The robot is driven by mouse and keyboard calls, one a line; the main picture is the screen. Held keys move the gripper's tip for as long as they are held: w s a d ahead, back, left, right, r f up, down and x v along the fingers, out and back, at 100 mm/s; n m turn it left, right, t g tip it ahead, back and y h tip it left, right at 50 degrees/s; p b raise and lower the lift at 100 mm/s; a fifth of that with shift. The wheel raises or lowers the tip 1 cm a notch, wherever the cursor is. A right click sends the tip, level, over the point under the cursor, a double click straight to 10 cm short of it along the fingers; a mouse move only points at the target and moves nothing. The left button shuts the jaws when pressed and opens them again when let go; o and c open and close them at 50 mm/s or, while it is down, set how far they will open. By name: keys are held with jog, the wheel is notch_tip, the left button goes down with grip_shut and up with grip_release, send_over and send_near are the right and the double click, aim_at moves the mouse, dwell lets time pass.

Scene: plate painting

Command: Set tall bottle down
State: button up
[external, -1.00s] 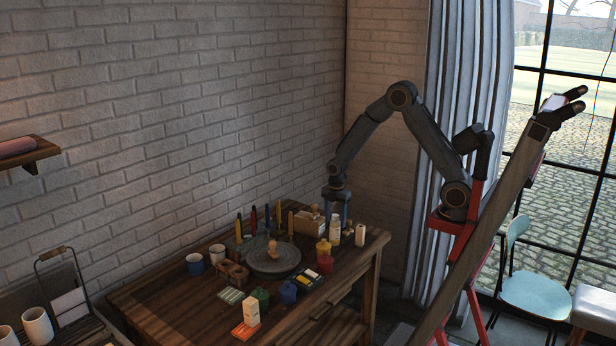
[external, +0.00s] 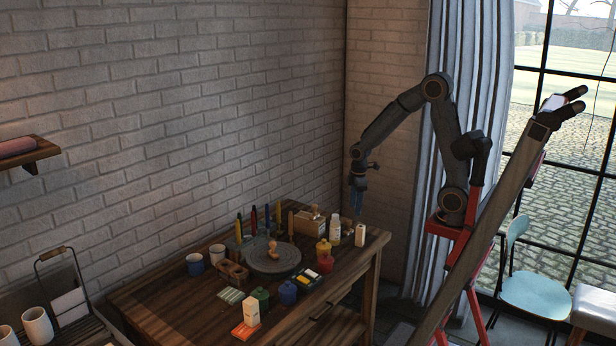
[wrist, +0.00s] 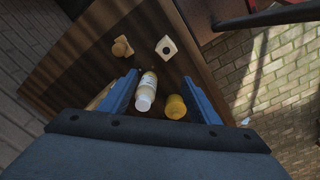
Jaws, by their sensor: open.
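A tall white bottle (external: 334,234) stands upright on the wooden table near its far right corner. It also shows in the wrist view (wrist: 147,92), seen from above with its white cap towards me. My gripper (external: 357,211) hangs above that corner with its blue fingers pointing down.
A yellow jar (external: 323,247) stands beside the bottle. A white block-like container (external: 360,236) stands to its right, close to the table edge. A wooden box (external: 308,223) is to the left. A round grey turntable (external: 270,262) and several paint pots crowd the middle.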

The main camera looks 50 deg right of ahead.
jog(key=s+d+f+m, duration=0.2)
jog(key=s+d+m, duration=0.1)
jog(key=s+m, duration=0.6)
jog(key=shift+s+t, duration=0.25)
jog(key=shift+t, duration=0.05)
